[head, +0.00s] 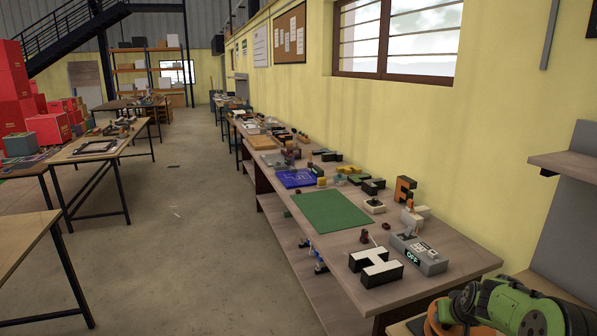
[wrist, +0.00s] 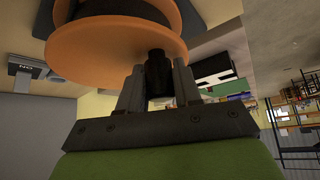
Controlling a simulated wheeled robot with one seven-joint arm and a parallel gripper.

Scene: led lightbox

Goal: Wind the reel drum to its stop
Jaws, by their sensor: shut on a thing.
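The reel drum shows in the wrist view as an orange flange (wrist: 85,50) with a dark drum body (wrist: 120,10) behind it. A short black crank knob (wrist: 158,75) stands out from the flange near its rim. My gripper (wrist: 158,82) is shut on this knob, with one grey finger on each side. In the head view my green arm fills the lower right corner, and an orange curved edge (head: 436,318) shows beside it at the bench end. My fingertips and the knob are hidden there. The drum's stop cannot be made out.
The floor aisle (head: 190,240) left is clear.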

